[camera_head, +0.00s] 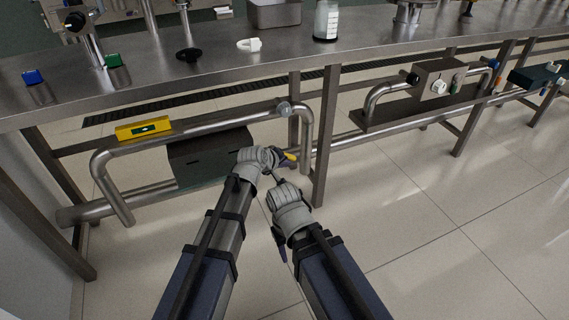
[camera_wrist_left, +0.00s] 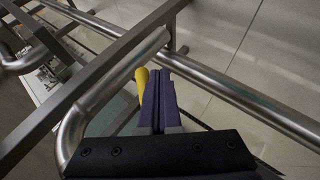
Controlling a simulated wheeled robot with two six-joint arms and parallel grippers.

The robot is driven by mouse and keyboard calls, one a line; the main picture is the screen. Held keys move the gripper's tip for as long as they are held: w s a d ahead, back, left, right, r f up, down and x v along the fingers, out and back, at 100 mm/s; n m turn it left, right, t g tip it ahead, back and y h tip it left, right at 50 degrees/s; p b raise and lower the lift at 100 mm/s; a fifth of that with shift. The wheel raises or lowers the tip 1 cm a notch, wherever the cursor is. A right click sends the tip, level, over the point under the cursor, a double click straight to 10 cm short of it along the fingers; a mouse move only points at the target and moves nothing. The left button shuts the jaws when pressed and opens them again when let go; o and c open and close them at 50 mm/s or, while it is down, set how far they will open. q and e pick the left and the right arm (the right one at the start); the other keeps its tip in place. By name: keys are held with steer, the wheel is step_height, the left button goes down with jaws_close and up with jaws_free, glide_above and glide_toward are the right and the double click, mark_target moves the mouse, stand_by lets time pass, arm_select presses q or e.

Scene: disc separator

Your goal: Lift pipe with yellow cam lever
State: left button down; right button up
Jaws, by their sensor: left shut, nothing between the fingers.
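A steel pipe (camera_head: 215,122) runs below the bench, bends down at both ends, and has a round fitting near its right bend. A yellow lever (camera_head: 291,156) shows beside my left gripper (camera_head: 284,162), close to the pipe's right down-leg. In the left wrist view, the yellow lever (camera_wrist_left: 142,79) stands just left of the dark fingers (camera_wrist_left: 158,88), which are shut together and empty. Whether they touch the lever I cannot tell. The lever's base is hidden. My right gripper (camera_head: 280,245) is lower, apart from the pipe; its finger gap is not clear.
A yellow spirit level (camera_head: 144,128) sits on the pipe's left part. A bench leg (camera_head: 325,135) stands right of the pipe. A dark box (camera_head: 205,155) is behind it. The steel bench top (camera_head: 215,65) is above. Tiled floor (camera_head: 430,220) is open at right.

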stand_by(0.3)
steer(key=shift+a+f+b, duration=0.3)
steer(key=shift+f+b, duration=0.35)
arm_select(q)
steer(key=s+a+f, duration=0.1)
steer(key=s+a, duration=0.7)
steer(key=a, duration=0.1)
steer(key=shift+s, duration=0.3)
arm_select(e)
steer(key=shift+r, duration=0.1)
